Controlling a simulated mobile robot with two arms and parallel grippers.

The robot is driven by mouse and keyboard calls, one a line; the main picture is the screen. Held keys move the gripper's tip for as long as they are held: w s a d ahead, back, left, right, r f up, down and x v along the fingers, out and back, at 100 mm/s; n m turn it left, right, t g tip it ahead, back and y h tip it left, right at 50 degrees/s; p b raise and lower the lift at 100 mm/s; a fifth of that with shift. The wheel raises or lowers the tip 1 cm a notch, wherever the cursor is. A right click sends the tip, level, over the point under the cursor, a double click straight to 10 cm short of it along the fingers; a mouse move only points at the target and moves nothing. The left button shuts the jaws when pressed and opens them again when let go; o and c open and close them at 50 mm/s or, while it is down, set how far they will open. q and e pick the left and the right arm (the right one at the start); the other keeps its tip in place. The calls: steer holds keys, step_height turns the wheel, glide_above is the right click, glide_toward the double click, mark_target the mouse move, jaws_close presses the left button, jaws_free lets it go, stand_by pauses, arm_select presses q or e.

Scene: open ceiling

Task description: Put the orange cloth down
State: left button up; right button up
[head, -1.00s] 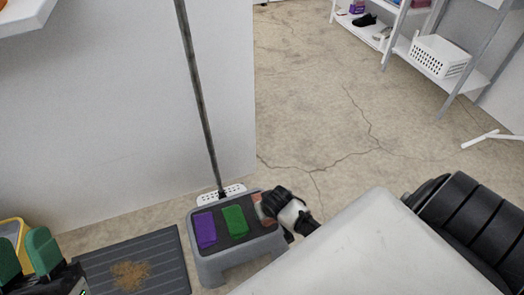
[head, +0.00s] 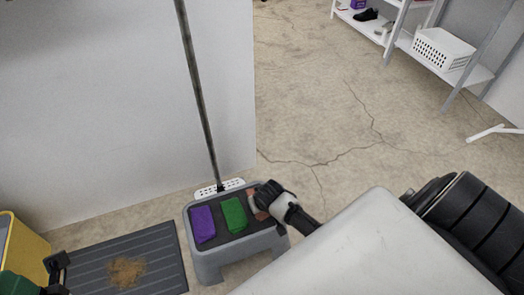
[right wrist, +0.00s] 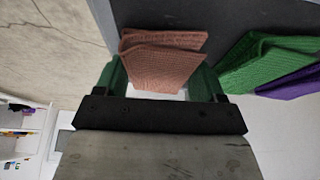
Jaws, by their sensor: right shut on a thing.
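The orange cloth (head: 254,203), folded and pinkish-brown in colour, is at the right end of the grey step stool (head: 240,250). My right gripper (head: 268,198) is at that end and is shut on the cloth. In the right wrist view the cloth (right wrist: 163,62) sits between the green fingers of my right gripper (right wrist: 163,85), over or against the dark stool top; I cannot tell whether it touches. My left gripper (head: 25,283) is at the lower left corner of the head view, partly cut off, so its opening is not clear.
A green cloth (head: 234,214) and a purple cloth (head: 203,224) lie on the stool top. A dark mat (head: 170,262) with a brown pile lies to its left, near a yellow bin (head: 30,250). A pole (head: 200,100) stands behind. Floor to the right is clear.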

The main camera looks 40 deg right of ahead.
steer(key=shift+f, duration=0.35)
